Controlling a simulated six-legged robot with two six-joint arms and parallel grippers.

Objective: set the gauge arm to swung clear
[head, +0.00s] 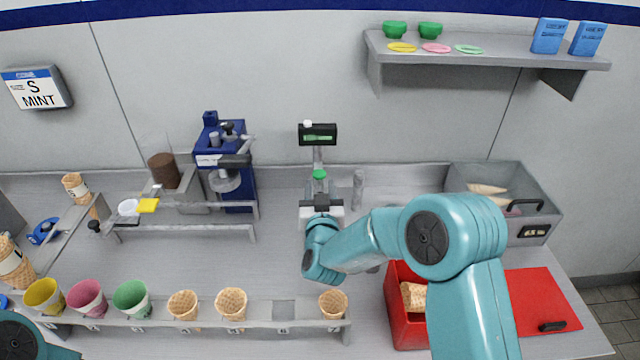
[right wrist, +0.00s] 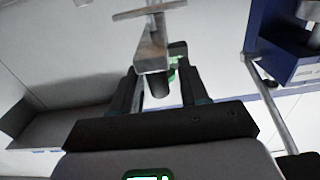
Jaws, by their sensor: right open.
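The gauge stand (head: 317,160) is at the back middle of the counter in the head view, a post topped by a small black display box with a green screen. A green piece shows low in front of the post. My right gripper (head: 321,195) is in front of the stand's lower part and hides some of it. In the right wrist view its two dark fingers (right wrist: 162,92) are apart. A metal arm (right wrist: 152,52) with a dark knob (right wrist: 161,86) shows between them; whether they touch it I cannot tell. Of my left arm only a link shows; its gripper is out of view.
A blue press (head: 232,165) stands left of the stand and a clear cylinder (head: 358,188) close on its right. A grey bin (head: 540,215), a red box (head: 405,325) and a red mat (head: 545,300) are at right. A cone rack (head: 255,324) runs along the front.

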